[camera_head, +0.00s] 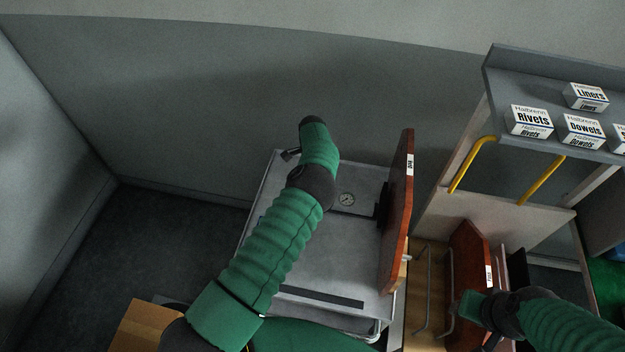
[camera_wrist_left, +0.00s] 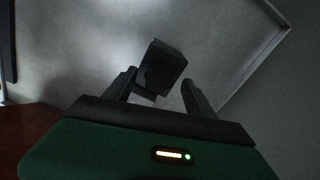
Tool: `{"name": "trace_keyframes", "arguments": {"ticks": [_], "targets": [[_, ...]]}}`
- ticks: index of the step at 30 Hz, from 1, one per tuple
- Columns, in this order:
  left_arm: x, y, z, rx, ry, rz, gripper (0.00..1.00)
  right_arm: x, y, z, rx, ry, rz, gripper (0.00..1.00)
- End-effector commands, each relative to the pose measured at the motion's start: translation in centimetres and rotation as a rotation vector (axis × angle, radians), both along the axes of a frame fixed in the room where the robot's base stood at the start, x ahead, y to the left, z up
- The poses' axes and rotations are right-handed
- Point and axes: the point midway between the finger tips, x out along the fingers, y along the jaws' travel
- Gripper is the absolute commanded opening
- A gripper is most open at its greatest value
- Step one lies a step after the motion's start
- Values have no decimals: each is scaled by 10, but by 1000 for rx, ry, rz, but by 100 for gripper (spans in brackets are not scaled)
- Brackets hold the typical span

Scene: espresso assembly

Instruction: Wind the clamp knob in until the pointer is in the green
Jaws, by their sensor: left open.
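A dark, blocky part (camera_wrist_left: 163,66), which may be the clamp knob, is between and just beyond the fingertips in the left wrist view. My left gripper (camera_wrist_left: 158,78) is open around its near side; I cannot tell if they touch. In the head view the left gripper (camera_head: 291,155) is over the far left edge of the grey worktop (camera_head: 325,255), mostly hidden by its own wrist. A small round dial (camera_head: 347,199) sits on the worktop; its pointer and any green zone are too small to read. My right gripper (camera_head: 478,308) is at lower right, its fingers unclear.
An upright red-brown panel (camera_head: 398,215) with a white label stands at the worktop's right side. A second such panel (camera_head: 470,250) is near my right gripper. A shelf (camera_head: 545,125) with small boxes stands at right. Grey walls close in behind and left.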

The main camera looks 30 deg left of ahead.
Motion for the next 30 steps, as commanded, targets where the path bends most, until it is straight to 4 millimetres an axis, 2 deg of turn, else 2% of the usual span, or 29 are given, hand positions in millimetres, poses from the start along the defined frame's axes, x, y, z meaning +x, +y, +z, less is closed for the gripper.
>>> {"name": "trace_keyframes", "arguments": {"ticks": [9, 23, 30], "targets": [[0, 0, -6, -1, 0, 0, 64, 0, 0, 1, 0, 0, 0, 44], [1, 0, -5, 0, -1, -1, 4, 0, 0, 1, 0, 0, 0, 44], [1, 0, -5, 1, -3, -15, 2, 0, 0, 0, 0, 0, 0, 44]]}}
